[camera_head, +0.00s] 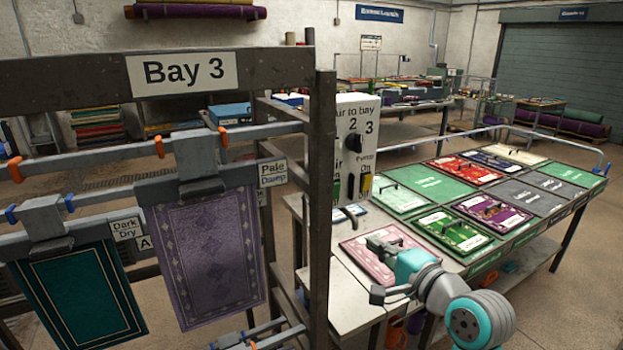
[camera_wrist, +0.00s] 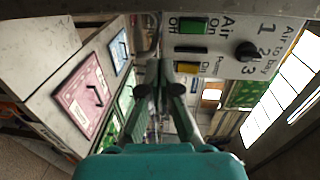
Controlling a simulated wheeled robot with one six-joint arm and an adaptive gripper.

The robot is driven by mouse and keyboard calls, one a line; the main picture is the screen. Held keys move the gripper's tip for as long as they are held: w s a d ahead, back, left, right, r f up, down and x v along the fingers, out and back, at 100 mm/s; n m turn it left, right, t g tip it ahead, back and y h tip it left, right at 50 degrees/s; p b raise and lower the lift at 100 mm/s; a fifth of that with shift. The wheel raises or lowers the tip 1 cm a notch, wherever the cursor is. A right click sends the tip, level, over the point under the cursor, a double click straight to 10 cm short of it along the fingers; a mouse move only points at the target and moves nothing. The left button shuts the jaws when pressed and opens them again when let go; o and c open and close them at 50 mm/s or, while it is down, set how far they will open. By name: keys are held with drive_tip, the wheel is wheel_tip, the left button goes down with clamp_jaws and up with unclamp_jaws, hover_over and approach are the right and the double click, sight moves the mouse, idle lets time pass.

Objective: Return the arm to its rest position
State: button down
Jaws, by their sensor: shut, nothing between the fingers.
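My arm reaches in from the lower right of the head view, its teal and grey links over the front edge of the table. My gripper (camera_wrist: 160,91) shows in the wrist view with its two dark fingertips close together and nothing between them. In the head view its fingertips are hard to make out. A white control panel (camera_head: 348,110) stands on the post just beyond my arm. It also fills the upper right of the wrist view, with a black knob (camera_wrist: 247,52), a green switch (camera_wrist: 192,26) and a yellow switch (camera_wrist: 188,67). The gripper appears apart from the panel.
The Bay 3 rack (camera_head: 75,85) stands left, with a teal rug (camera_head: 80,295) and a lilac rug (camera_head: 205,255) clamped on it. A pink card (camera_head: 368,250) and several other cards lie on the table (camera_head: 350,310). Floor is clear at the right.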

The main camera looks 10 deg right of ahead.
drive_tip(key=s+f+n+h, duration=0.2)
drive_tip(key=s+f+h, duration=0.1)
drive_tip(key=s+f, duration=0.8)
drive_tip(key=s+f+n+h, duration=0.1)
drive_tip(key=s+f+h, duration=0.1)
drive_tip(key=s+f, duration=0.95)
drive_tip(key=s+f+n+h, duration=0.1)
drive_tip(key=s+n, duration=0.9)
drive_tip(key=s, duration=1.6)
drive_tip(key=shift+s+a+f+n+g, duration=0.15)
drive_tip(key=shift+s+f+n+g, duration=0.2)
drive_tip(key=shift+f, duration=0.35)
